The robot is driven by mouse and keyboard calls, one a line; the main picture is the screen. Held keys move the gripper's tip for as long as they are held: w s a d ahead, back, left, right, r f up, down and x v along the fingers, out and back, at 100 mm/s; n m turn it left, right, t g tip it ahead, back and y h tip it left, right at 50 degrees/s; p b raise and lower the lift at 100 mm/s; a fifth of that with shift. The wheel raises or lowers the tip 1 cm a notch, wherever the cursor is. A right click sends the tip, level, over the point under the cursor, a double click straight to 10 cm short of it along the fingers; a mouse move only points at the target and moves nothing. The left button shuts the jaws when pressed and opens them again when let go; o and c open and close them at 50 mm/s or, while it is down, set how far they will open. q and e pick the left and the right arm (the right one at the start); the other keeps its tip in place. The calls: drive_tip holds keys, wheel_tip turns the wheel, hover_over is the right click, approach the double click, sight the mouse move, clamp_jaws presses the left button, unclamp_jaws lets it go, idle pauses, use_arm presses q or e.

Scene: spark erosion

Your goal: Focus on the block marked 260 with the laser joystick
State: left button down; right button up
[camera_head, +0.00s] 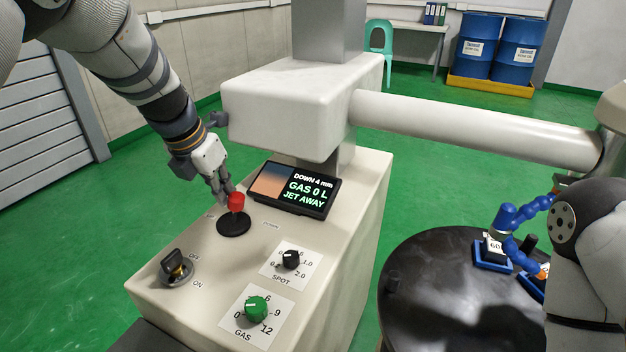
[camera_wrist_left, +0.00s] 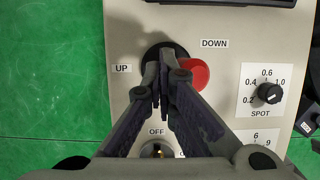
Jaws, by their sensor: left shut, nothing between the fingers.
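The laser joystick, with a red knob (camera_head: 236,201) and a black round base (camera_head: 234,223), stands on the pale machine console. In the left wrist view the red knob (camera_wrist_left: 196,74) is between the UP and DOWN labels, off toward DOWN. My left gripper (camera_head: 225,194) is shut and empty, its fingertips against or just beside the knob on the UP side; it also shows in the left wrist view (camera_wrist_left: 164,88). The display (camera_head: 294,189) reads DOWN 4 mm, GAS 0 L, JET AWAY. A block (camera_head: 494,246) showing "60" sits on the round table, partly hidden by a blue nozzle.
The console also has an OFF/ON switch (camera_head: 177,267), a SPOT knob (camera_head: 291,260) and a green GAS knob (camera_head: 257,308). A blue jointed hose (camera_head: 530,211) hangs over the black round table (camera_head: 430,290). My right arm covers the table's right side. A white beam (camera_head: 470,128) crosses above.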

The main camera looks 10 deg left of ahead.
idle(0.6)
use_arm(q)
drive_tip(key=shift+w+a+f, duration=0.1)
drive_tip(key=shift+w+a, duration=0.2)
drive_tip(key=shift+a, duration=0.45)
drive_tip(key=shift+w+a, duration=0.25)
drive_tip(key=shift+a, duration=0.5)
wheel_tip(320, 180, up, 7)
